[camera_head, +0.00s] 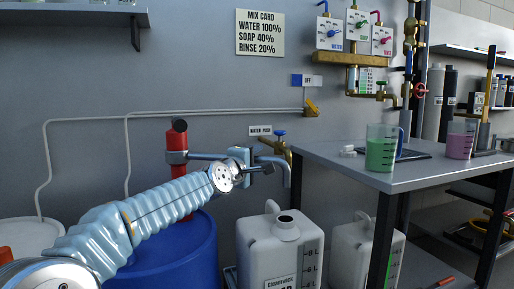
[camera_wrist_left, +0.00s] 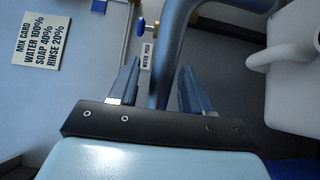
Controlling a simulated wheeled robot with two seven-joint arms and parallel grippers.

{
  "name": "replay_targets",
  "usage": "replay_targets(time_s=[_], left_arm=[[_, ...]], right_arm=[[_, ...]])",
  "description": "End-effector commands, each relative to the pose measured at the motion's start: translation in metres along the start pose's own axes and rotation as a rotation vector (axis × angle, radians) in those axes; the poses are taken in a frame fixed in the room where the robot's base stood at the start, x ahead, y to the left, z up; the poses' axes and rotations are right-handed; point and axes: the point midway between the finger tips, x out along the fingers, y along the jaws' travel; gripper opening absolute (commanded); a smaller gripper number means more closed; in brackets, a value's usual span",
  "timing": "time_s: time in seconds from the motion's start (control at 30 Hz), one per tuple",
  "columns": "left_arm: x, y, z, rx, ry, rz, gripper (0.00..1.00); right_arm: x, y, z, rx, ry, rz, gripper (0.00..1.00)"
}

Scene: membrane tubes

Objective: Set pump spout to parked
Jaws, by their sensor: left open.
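The pump has a red body (camera_head: 177,150) standing on a blue drum (camera_head: 190,250). Its grey spout (camera_head: 286,176) reaches right and bends down, its end above and apart from the mouth of a white canister (camera_head: 284,250). My left gripper (camera_head: 266,168) is at the spout's outer part, hiding some of it. In the left wrist view the open fingers (camera_wrist_left: 160,88) stand on either side of the grey spout pipe (camera_wrist_left: 175,50), with gaps visible. The canister (camera_wrist_left: 292,85) also shows there at the right. My right gripper is out of view.
A brass tap (camera_head: 275,146) with a blue handle is on the wall right behind the gripper. A grey table (camera_head: 400,170) at the right holds a green beaker (camera_head: 381,150) and a pink beaker (camera_head: 460,142). A second white canister (camera_head: 352,255) stands under it.

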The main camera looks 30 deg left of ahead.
Motion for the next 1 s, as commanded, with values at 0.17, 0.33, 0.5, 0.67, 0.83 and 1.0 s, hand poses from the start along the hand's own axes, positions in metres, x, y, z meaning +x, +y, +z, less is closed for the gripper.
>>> replay_targets(time_s=[0.17, 0.33, 0.5, 0.67, 0.83, 1.0], left_arm=[[0.0115, 0.0003, 0.0003, 0.0, 0.0, -0.001, 0.48], [0.0128, -0.0013, 0.0003, 0.001, 0.0, 0.0, 0.48], [0.0126, -0.0014, 0.0003, 0.001, 0.0, 0.0, 0.39], [0.0125, -0.0014, 0.0003, 0.001, 0.0, -0.001, 0.15], [0.0125, -0.0016, 0.0003, 0.001, 0.0, -0.001, 0.0], [0.0126, -0.0018, 0.0003, 0.001, 0.0, -0.001, 0.0]], right_arm=[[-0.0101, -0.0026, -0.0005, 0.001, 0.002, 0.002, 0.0], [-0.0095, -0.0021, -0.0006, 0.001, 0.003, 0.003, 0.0], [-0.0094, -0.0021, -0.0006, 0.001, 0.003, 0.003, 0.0], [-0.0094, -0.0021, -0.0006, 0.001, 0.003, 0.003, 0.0], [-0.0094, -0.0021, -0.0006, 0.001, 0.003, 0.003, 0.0], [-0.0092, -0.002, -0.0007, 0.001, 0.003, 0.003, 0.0]])
